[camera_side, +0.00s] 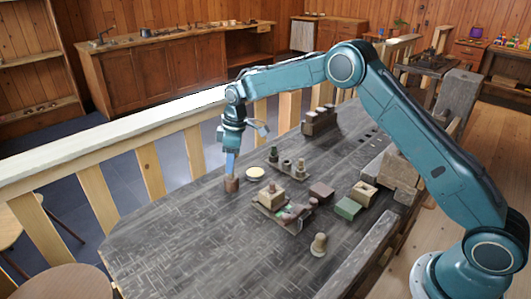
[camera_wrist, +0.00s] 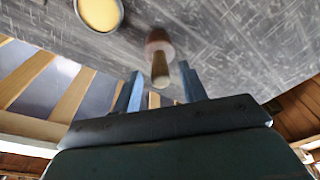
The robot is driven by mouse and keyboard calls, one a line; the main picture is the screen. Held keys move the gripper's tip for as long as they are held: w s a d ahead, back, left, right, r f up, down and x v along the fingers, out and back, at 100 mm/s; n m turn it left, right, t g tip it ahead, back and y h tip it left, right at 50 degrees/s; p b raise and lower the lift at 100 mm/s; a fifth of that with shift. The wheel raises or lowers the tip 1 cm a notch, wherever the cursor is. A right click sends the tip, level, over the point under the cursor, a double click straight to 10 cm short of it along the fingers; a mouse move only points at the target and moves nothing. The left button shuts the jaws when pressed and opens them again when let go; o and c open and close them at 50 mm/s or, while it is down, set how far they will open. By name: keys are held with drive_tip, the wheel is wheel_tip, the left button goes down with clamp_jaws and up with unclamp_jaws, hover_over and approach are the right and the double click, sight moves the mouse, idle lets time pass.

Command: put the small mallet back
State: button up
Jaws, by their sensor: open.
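The small mallet (camera_side: 231,185) stands on the dark table near its far-left edge, reddish-brown head down. I cannot tell whether the fingers reach around the handle. Nothing is held.
A yellow disc (camera_side: 255,173) lies close to the mallet. A rack with dark spools (camera_side: 289,165), a tray with a wooden block (camera_side: 270,194), a green block (camera_side: 348,208) and a small turned piece (camera_side: 319,244) are farther right. The table's front left is clear.

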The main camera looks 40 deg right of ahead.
sight(236, 176)
wheel_tip(236, 176, up, 9)
drive_tip(key=shift+s+d, duration=0.45)
idle(0.5)
drive_tip(key=s+d+r+m+t, duration=0.1)
drive_tip(key=s+r+m, duration=0.1)
drive_tip(key=s+r, duration=0.7)
drive_tip(key=s+d+r+m+t, duration=0.1)
drive_tip(key=s+r+m, duration=0.1)
drive_tip(key=s+r, duration=0.65)
drive_tip(key=s+d+f+m+t, duration=0.1)
drive_tip(key=s+f+m, duration=0.1)
drive_tip(key=s, duration=1)
drive_tip(key=s+f+m+t+h, duration=0.1)
drive_tip(key=s+f+m, duration=0.2)
drive_tip(key=s, duration=1)
drive_tip(key=shift+d+f, duration=0.35)
drive_tip(key=shift+f, duration=0.4)
